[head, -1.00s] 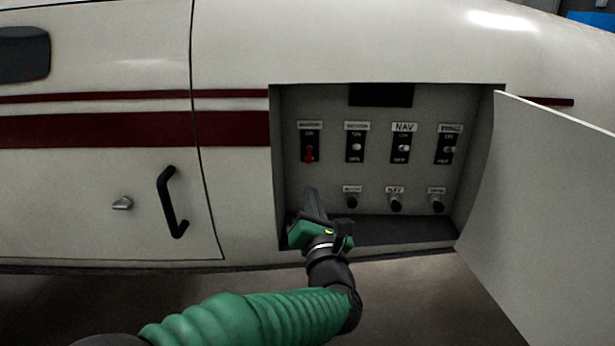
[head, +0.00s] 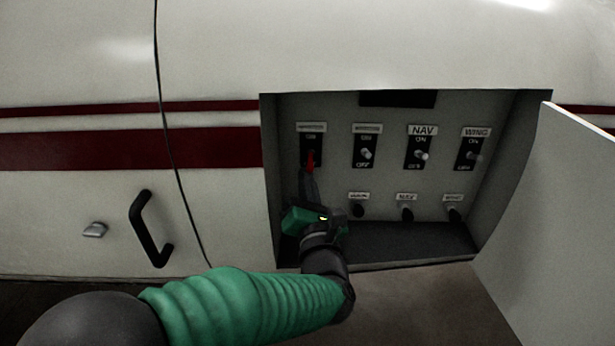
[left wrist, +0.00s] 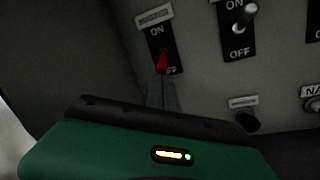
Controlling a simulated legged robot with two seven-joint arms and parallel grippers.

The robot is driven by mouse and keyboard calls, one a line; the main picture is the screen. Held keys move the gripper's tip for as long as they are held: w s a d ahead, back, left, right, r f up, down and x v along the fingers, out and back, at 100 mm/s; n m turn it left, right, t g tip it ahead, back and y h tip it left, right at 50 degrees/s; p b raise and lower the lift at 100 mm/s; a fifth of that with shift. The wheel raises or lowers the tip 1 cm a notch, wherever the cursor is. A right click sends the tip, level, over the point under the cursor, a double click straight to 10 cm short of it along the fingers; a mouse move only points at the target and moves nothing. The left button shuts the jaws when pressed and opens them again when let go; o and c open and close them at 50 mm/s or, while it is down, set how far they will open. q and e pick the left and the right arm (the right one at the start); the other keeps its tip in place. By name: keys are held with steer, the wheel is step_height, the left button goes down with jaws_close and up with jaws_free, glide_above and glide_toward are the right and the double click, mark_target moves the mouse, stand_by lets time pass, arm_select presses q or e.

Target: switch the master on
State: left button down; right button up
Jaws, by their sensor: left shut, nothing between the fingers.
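The master switch is a red toggle (head: 311,158) on a black plate at the far left of the panel's upper row. In the left wrist view the red toggle (left wrist: 162,63) points down, covering part of the OFF mark, under the label MASTER (left wrist: 155,17). My left gripper (head: 308,178) is shut and empty, its fingertips just below the toggle. In the left wrist view the fingertips (left wrist: 161,82) are right under the toggle's tip; I cannot tell whether they touch. My right gripper is not in view.
Silver toggles (head: 422,155) labelled NAV, WING and one other stand to the right. Black knobs (head: 407,213) sit in a row below. The recess walls (head: 270,170) close in on the left. The open panel door (head: 560,210) stands at the right.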

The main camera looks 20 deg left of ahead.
arm_select(q)
steer(key=shift+s, duration=0.1)
steer(key=shift+a+r+p, duration=0.1)
steer(key=shift+r+p, duration=0.1)
steer(key=shift+p, duration=0.35)
steer(key=shift+r+g+p, duration=0.1)
steer(key=shift+g+p, duration=0.2)
steer(key=r+g+h+p, duration=0.1)
steer(key=p, duration=0.4)
steer(key=r+g+h+p, duration=0.1)
steer(key=r+g+p, duration=0.1)
steer(key=p, duration=0.3)
steer(key=s+r+m+g+p, duration=0.1)
steer(key=g+p, duration=0.1)
steer(key=p, duration=0.3)
steer(key=shift+r+h, duration=0.4)
